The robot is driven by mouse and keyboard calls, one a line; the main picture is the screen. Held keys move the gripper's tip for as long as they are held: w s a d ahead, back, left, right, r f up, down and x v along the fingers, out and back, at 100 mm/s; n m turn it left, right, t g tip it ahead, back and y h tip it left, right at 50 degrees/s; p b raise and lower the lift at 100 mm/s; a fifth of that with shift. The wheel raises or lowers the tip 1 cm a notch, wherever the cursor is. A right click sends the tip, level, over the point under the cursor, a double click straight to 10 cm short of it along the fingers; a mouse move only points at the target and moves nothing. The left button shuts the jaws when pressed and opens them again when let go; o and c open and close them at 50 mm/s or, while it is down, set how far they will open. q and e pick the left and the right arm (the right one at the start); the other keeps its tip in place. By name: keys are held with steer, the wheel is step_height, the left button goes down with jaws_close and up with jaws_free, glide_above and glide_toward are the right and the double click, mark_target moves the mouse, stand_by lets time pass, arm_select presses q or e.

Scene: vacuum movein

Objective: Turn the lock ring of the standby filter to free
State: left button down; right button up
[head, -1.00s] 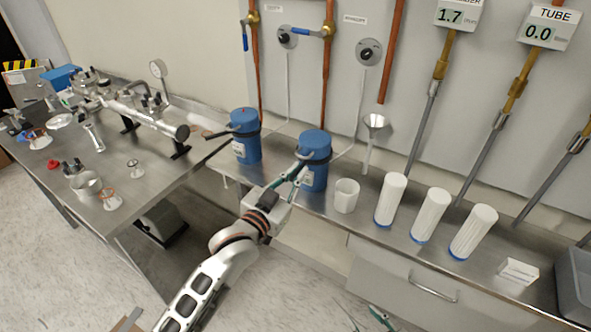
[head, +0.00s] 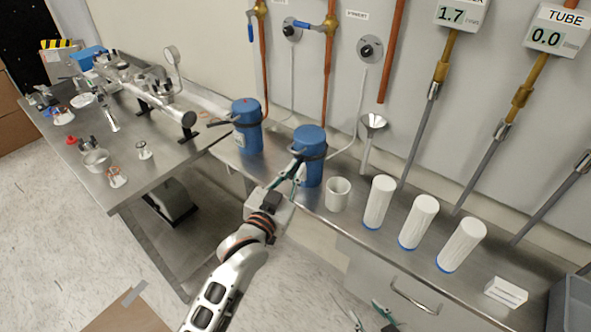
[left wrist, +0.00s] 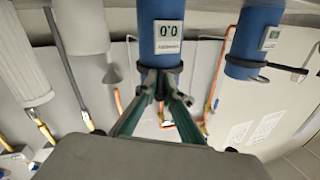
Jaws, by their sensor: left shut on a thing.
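Two blue filter canisters stand on the steel bench. My left gripper (head: 297,167) is shut on the ring's handle at the front left of the canister; the fingers mostly hide the handle. My right gripper (head: 371,315) shows only as two green fingertips, spread apart and empty, at the bottom edge.
The other blue canister (head: 247,135) stands to the left, its dark lever pointing left. A steel table (head: 120,180) with vacuum parts is at left.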

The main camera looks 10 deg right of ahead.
stand_by(0.6)
arm_select(q)
steer(key=c, duration=2.1)
jaws_free()
steer(key=shift+c, duration=0.2)
steer(key=shift+s, duration=0.15)
steer(key=v, duration=1.2)
steer(key=shift+r, duration=0.1)
